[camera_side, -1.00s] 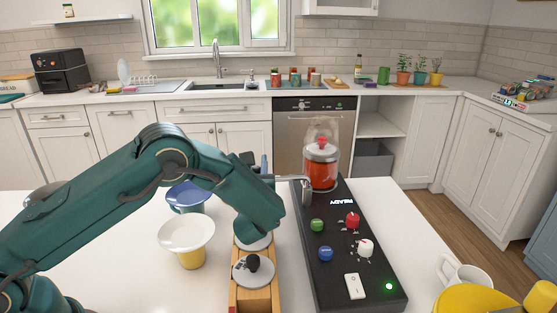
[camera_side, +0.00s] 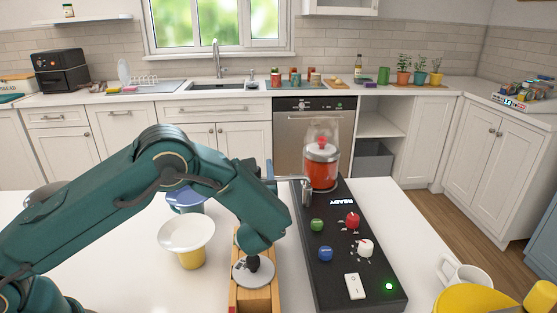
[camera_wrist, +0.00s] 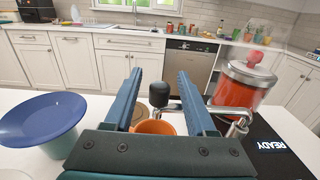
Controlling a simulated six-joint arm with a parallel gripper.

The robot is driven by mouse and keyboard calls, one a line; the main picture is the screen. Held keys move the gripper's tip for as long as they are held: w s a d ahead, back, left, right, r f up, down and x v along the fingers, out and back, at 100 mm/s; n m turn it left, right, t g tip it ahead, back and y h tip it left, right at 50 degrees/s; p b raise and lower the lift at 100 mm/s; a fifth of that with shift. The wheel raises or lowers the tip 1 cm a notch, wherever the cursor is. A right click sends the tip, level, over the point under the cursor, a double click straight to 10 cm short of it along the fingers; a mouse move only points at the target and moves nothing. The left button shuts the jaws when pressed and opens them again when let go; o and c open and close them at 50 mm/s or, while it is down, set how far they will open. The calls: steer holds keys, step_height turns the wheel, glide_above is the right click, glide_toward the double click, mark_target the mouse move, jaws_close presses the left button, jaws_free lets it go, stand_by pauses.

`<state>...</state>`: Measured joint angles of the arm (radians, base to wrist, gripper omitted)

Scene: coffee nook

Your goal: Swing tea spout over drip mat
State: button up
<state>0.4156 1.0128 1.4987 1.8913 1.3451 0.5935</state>
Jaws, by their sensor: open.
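The tea jar (camera_side: 321,170), glass with red tea and a red knob on its lid, stands at the far end of the black console. Its metal spout (camera_side: 305,190) points left; in the wrist view the spout (camera_wrist: 195,111) ends in a black knob (camera_wrist: 158,94). My gripper (camera_wrist: 158,75) is open, with one blue finger on each side of the black knob; I cannot tell whether either touches it. An orange cup (camera_wrist: 155,127) shows below the knob, partly hidden by my gripper. I cannot pick out the drip mat for certain.
The black console (camera_side: 335,238) carries coloured knobs, a white switch and a green light. A wooden stand (camera_side: 240,296) with a grey disc is left of it. A white-topped yellow cup (camera_side: 190,258) and a blue bowl (camera_wrist: 42,118) stand further left. A white mug (camera_side: 462,276) is right.

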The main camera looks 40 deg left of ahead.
steer(key=shift+v, duration=1.65)
steer(key=shift+s+d+r, duration=0.1)
steer(key=shift+s+r, duration=0.05)
steer(key=shift+r, duration=0.1)
steer(key=s+a+r+n+g, duration=0.1)
steer(key=s+a+n+g, duration=0.1)
steer(key=s+n, duration=0.1)
steer(key=s+a+r+n+g, duration=0.1)
steer(key=s+a+n+g, duration=0.1)
steer(key=s+n+g, duration=0.1)
steer(key=s+a+r+n+g, duration=0.1)
steer(key=s+a+n+g, duration=0.1)
steer(key=s, duration=0.3)
steer(key=shift+s+a+r+n+g, duration=0.25)
steer(key=shift+s+n+g, duration=0.1)
steer(key=shift+n+g, duration=0.35)
steer(key=s+d+f+n+g+h, duration=0.1)
steer(key=s+d+n+h, duration=0.1)
steer(key=s+n+h, duration=0.3)
steer(key=s+d+n+g+h, duration=0.1)
steer(key=s+d+n+h, duration=0.2)
steer(key=s+n, duration=0.35)
steer(key=s+d+r+n+t+h, duration=0.1)
steer(key=s+d+n+t+h, duration=0.1)
steer(key=d+n, duration=0.4)
steer(key=t+h, duration=0.1)
steer(key=h, duration=0.1)
steer(key=shift+s+d+r+h, duration=0.15)
steer(key=shift+d+r+h, duration=0.15)
steer(key=shift+d+r, duration=0.05)
